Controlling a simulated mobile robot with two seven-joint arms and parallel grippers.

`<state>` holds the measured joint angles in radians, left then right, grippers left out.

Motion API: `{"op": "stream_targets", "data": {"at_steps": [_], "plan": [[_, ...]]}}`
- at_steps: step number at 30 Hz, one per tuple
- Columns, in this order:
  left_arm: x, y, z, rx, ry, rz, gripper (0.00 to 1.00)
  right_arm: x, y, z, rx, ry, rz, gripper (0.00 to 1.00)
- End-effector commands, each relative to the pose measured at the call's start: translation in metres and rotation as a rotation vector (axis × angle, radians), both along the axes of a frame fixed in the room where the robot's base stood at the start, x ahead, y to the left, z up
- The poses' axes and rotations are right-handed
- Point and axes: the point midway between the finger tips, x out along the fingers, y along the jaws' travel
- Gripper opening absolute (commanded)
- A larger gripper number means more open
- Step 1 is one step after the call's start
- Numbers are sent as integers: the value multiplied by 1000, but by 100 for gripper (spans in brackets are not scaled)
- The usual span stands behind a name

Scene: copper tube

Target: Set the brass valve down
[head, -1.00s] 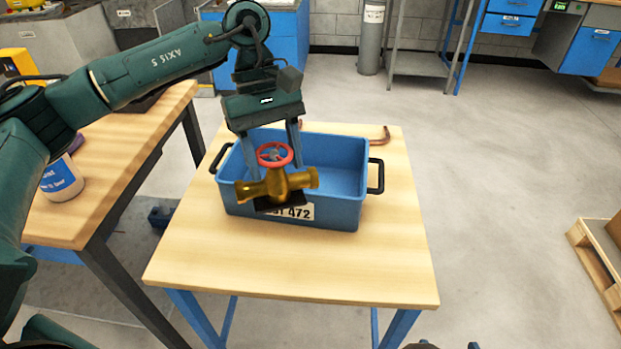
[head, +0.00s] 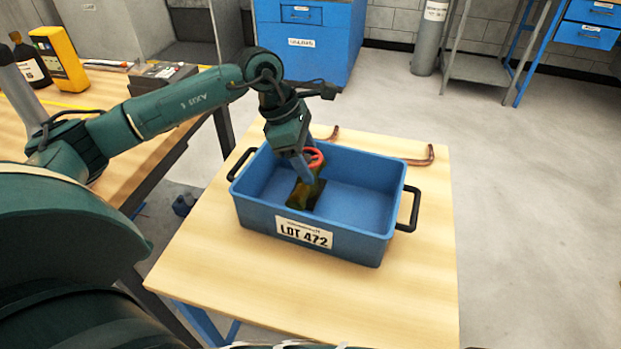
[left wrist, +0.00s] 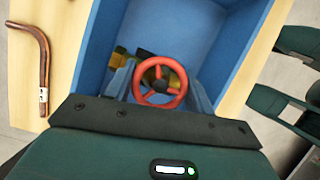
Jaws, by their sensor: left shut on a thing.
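The brass valve (head: 306,194) with its red handwheel (head: 316,158) is inside the blue bin (head: 333,240), in the bin's left half. My left gripper (head: 306,174) reaches down into the bin and is shut on the valve. In the left wrist view the red handwheel (left wrist: 160,81) shows between the fingers, and part of the brass body (left wrist: 122,52) shows behind it. The arm and fingers hide much of the valve in the head view, and I cannot tell whether it touches the bin floor. My right gripper is not in view.
The bin, labelled LOT 472, has black handles and stands on a wooden table (head: 300,290).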

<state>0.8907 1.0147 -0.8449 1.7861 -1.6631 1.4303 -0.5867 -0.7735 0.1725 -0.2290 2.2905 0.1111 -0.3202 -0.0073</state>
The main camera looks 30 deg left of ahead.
Motion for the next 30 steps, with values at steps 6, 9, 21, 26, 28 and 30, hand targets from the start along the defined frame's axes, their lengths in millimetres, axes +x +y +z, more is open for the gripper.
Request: {"op": "stream_targets", "data": {"at_steps": [6, 9, 21, 26, 28, 30], "plan": [[1, -1, -14, -3, -3, -1, 0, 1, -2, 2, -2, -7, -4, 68], [1, 0, -28, -3, -1, -1, 0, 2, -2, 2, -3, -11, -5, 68], [1, -1, -42, -3, -6, -3, 0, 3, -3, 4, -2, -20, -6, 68], [0, 0, -45, -1, -2, -3, 60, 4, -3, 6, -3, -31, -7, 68], [0, 0, -45, -1, -1, -3, 66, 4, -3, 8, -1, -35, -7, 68], [0, 0, -45, -1, -1, -2, 71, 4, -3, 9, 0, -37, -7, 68]]}}
